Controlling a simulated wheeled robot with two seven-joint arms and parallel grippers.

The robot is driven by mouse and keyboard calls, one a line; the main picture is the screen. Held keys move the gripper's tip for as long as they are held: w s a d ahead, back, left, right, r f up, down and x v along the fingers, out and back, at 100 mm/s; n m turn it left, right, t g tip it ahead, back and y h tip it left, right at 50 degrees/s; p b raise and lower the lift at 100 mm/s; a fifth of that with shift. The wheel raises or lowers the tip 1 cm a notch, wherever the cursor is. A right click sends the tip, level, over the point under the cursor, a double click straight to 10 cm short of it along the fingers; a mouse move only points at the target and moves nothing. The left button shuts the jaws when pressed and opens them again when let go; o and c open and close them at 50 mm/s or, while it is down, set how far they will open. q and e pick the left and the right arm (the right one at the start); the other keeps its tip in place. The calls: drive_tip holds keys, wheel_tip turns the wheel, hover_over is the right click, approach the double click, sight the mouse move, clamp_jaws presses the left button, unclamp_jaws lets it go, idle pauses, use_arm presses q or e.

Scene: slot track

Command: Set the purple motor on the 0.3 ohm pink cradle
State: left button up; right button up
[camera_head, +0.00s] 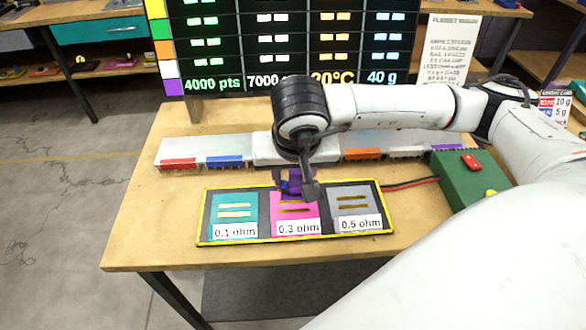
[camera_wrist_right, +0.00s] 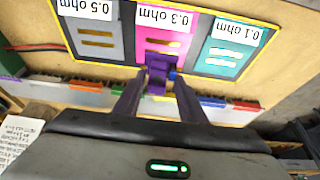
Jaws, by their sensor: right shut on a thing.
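The cradle board (camera_head: 203,240) lies on the wooden table with a yellow rim. It has a teal 0.1 ohm cradle (camera_head: 234,203), a pink 0.3 ohm cradle (camera_head: 281,220) and a grey 0.5 ohm cradle (camera_head: 355,200), each with two slots. My right gripper (camera_head: 298,186) is shut on the purple motor (camera_wrist_right: 157,72). The motor is over the far edge of the pink cradle (camera_wrist_right: 165,45); I cannot tell whether it touches. The pink cradle's slots show in front of it in the wrist view. My left gripper is not in view.
A long white rack (camera_head: 215,152) with coloured labels runs behind the board, partly hidden by my right arm. A green box (camera_head: 490,180) with a red top part stands at the right, wired to the board. A dark display panel (camera_head: 240,60) stands behind. The table's left side is clear.

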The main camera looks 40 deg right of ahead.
sight(293, 187)
wheel_tip(293, 187, down, 4)
drive_tip(key=shift+f+b, duration=0.1)
drive_tip(key=shift+b, duration=0.95)
drive_tip(key=shift+f+b, duration=0.25)
drive_tip(key=shift+b, duration=0.3)
drive_tip(key=shift+f+b, duration=0.15)
drive_tip(key=shift+b, duration=0.15)
drive_tip(key=o, duration=1.2)
drive_tip(key=v, duration=1)
drive_tip(key=shift+s, duration=0.1)
